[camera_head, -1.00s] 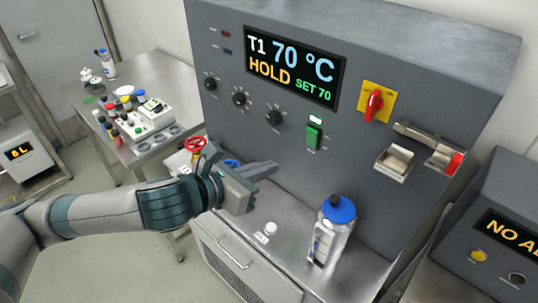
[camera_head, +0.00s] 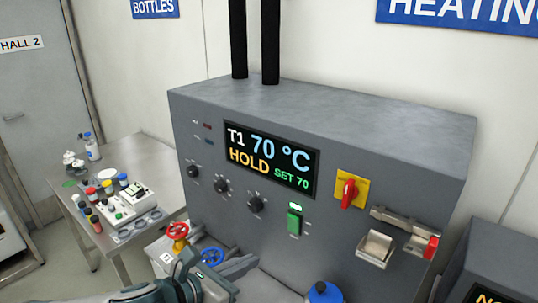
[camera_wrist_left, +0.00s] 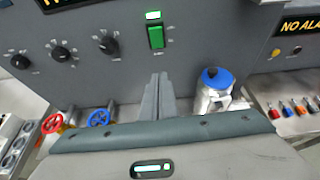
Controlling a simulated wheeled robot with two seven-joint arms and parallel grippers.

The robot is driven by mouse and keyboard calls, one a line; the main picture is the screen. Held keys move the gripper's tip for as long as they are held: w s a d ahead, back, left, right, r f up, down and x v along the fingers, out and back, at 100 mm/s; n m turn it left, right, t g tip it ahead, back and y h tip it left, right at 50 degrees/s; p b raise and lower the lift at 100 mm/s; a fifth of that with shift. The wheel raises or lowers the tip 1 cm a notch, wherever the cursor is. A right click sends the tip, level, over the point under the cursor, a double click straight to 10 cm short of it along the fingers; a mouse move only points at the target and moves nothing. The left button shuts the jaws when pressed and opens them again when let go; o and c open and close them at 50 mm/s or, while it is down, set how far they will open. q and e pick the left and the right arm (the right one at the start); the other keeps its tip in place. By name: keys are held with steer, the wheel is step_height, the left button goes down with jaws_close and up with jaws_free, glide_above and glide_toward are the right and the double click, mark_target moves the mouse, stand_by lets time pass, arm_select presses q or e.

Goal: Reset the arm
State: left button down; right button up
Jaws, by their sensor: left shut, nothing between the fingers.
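My left gripper (camera_head: 240,268) is low in the head view, in front of the grey heating unit (camera_head: 330,105). In the left wrist view its two fingers (camera_wrist_left: 160,95) lie together, shut and empty, pointing at the panel below the green switch (camera_wrist_left: 156,37). The unit's display reads T1 70 °C, HOLD, SET 70. A blue-capped bottle (camera_wrist_left: 215,90) stands right of the fingers, apart from them. In the head view only its top (camera_head: 323,292) shows at the bottom edge. My right gripper is not in view.
A red valve wheel (camera_head: 178,231) and a blue one (camera_head: 212,257) sit left of the gripper. A yellow-backed red switch (camera_head: 349,192) and a metal holder (camera_head: 376,248) are on the panel. A side table (camera_head: 135,165) at left carries bottles and a small device.

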arm_select(q)
steer(key=s+a+f+n+g+y, duration=0.1)
steer(key=s+a+f+n+y, duration=0.15)
steer(key=f+n, duration=0.65)
steer(key=s+a+f+n+y, duration=0.1)
steer(key=s+f+n, duration=0.35)
steer(key=n, duration=0.95)
steer(key=s+a+f+n+g+y, duration=0.25)
steer(key=s+a+f+n, duration=0.35)
steer(key=s+f+n, duration=0.3)
steer(key=s+a+f+n+g+y, duration=0.2)
steer(key=s+a+f+n+g, duration=0.3)
steer(key=s+f+n, duration=0.4)
steer(key=s+a+f+b, duration=0.15)
steer(key=f+b, duration=0.25)
steer(key=f, duration=1.4)
steer(key=s+f+b, duration=0.2)
steer(key=f+b, duration=0.2)
steer(key=f, duration=1.4)
steer(key=s+a+f+b, duration=0.1)
steer(key=s+f+b, duration=0.2)
steer(key=s+f, duration=0.5)
steer(key=s+a+f+g+b, duration=0.1)
steer(key=s+f+b, duration=0.2)
steer(key=s+f, duration=0.6)
step_height(320, 180, down, 6)
steer(key=shift+a+r+b, duration=0.2)
steer(key=shift+a+b, duration=0.15)
